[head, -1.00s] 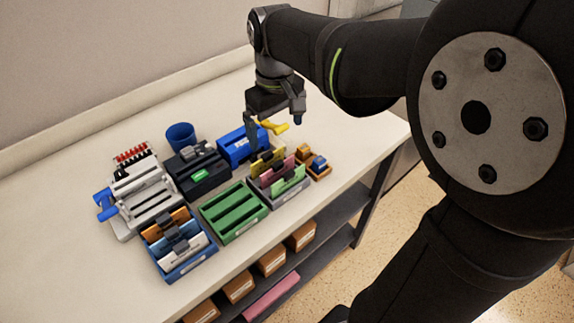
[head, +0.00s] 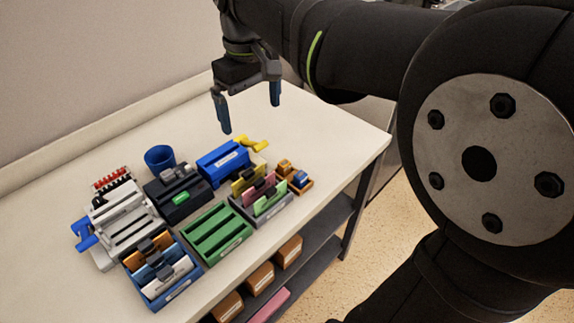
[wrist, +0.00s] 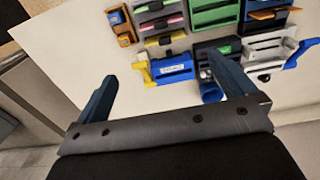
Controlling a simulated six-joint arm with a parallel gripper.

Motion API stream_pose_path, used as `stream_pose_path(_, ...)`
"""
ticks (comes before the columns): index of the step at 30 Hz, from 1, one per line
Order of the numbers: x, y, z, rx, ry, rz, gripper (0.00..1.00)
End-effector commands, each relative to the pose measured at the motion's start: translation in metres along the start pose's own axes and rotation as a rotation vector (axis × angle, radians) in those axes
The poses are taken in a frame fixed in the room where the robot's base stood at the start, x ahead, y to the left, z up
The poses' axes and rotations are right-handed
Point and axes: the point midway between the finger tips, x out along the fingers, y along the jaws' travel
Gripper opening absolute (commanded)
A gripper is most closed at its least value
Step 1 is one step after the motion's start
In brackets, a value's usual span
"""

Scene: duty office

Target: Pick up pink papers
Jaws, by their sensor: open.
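The pink papers (head: 260,190) stand upright in the middle slot of a grey tray (head: 276,216), between yellow papers (head: 246,180) and green papers (head: 272,204). A dark clip or tab shows at the top of the pink papers. In the wrist view the pink papers (wrist: 160,25) show as a thin strip in the grey tray near the top edge. My gripper (head: 250,116) is open and empty, in the air above the back of the table, behind the trays. In the wrist view its fingers (wrist: 166,85) are wide apart, away from the papers.
A blue device (head: 222,162) with a yellow handle stands behind the grey tray. A green tray (head: 217,234), a black device (head: 178,191), a blue cup (head: 160,158) and a blue tray (head: 172,292) stand left of it. Small orange holders (head: 298,186) are to its right.

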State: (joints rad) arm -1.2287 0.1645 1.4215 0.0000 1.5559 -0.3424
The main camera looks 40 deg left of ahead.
Motion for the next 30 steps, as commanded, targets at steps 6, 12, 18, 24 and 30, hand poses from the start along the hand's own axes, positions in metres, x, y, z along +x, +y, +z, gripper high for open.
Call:
stream_pose_path(6, -0.005, 0.0, 0.0, 0.0, 0.0, 0.0, 1.0)
stream_pose_path(12, -0.005, 0.0, 0.0, 0.0, 0.0, 0.0, 1.0)
stream_pose_path(18, 0.018, 0.0, 0.0, 0.0, -0.005, -0.002, 1.0)
stream_pose_path(24, 0.062, -0.001, 0.001, 0.0, -0.002, -0.001, 1.0)
stream_pose_path(30, 0.095, -0.001, 0.002, 0.0, -0.004, -0.001, 1.0)
